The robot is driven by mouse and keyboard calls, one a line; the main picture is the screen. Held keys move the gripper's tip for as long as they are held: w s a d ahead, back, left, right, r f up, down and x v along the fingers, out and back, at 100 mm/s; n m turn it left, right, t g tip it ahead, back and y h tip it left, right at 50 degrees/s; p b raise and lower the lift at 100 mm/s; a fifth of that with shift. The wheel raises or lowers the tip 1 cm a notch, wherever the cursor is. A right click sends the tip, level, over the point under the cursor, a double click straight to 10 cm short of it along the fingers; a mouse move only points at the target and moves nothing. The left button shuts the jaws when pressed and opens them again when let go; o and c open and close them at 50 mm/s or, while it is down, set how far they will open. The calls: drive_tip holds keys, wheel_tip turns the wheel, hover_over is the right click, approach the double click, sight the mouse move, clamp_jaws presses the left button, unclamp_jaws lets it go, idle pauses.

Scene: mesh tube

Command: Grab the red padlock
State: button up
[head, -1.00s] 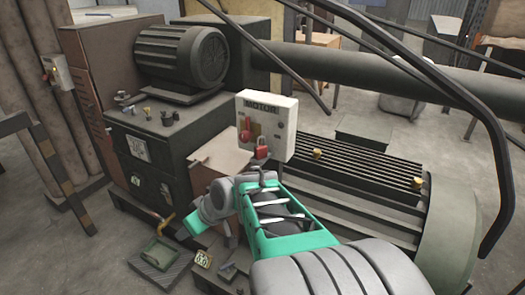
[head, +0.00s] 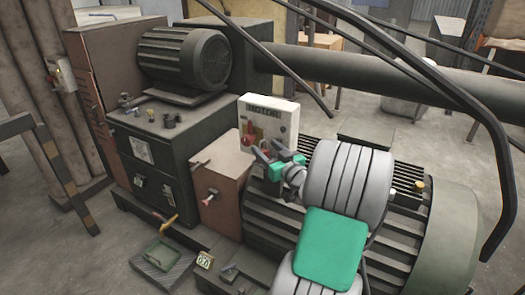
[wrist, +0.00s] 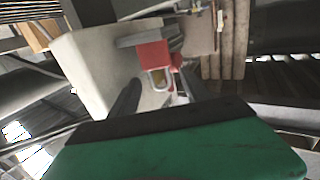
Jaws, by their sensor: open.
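The red padlock (wrist: 153,55) shows in the wrist view in front of the pale control box, its shackle pointing down in that picture. My gripper (wrist: 160,88) is open, with its dark fingers spread on either side below the padlock.
A brown block (head: 217,180) stands below left. A ribbed machine (head: 270,225) lies below my arm. A dark cabinet (head: 150,150) carries a motor (head: 185,55).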

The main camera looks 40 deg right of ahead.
drive_tip(key=shift+c, duration=0.5)
drive_tip(key=shift+w, duration=0.1)
clamp_jaws()
